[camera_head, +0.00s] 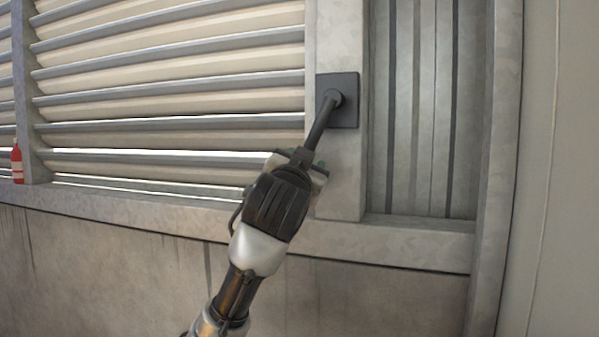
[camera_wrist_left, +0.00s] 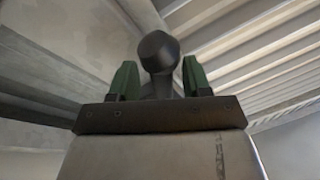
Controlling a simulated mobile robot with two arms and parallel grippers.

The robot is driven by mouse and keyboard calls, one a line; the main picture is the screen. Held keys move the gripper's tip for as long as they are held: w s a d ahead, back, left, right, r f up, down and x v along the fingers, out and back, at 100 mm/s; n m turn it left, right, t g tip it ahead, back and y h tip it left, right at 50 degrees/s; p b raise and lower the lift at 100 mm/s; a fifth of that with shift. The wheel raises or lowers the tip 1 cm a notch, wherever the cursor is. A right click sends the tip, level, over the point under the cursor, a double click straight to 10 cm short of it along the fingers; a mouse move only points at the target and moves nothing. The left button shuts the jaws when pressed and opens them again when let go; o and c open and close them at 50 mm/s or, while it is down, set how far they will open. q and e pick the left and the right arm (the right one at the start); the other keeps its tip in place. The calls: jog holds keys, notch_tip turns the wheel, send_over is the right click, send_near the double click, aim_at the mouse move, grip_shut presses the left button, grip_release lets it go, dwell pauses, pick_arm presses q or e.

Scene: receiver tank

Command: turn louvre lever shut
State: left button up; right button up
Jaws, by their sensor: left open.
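The dark louvre lever (camera_head: 319,127) comes out of a square dark plate (camera_head: 349,86) on the grey post and slants down and to the left. The louvre slats (camera_head: 170,98) left of the post are tilted, with light gaps showing between the lower ones. My left gripper (camera_head: 308,160) is at the lower end of the lever. In the left wrist view the round-ended lever (camera_wrist_left: 158,52) lies between the two green fingertips of the open gripper (camera_wrist_left: 160,82). Narrow gaps show beside its shaft. My gripper hides the lever's lower end in the head view.
A red bottle-like object (camera_head: 17,164) stands on the ledge at the far left. A ledge (camera_head: 395,241) runs below the louvre and post. A ribbed panel (camera_head: 420,110) is recessed right of the post. The wall below the ledge is bare.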

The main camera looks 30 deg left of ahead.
pick_arm(q)
jog(key=b+v, duration=0.4)
jog(key=v, duration=0.6)
jog(key=shift+s+d, duration=0.2)
jog(key=shift+s, duration=0.05)
jog(key=shift+w+f, duration=0.1)
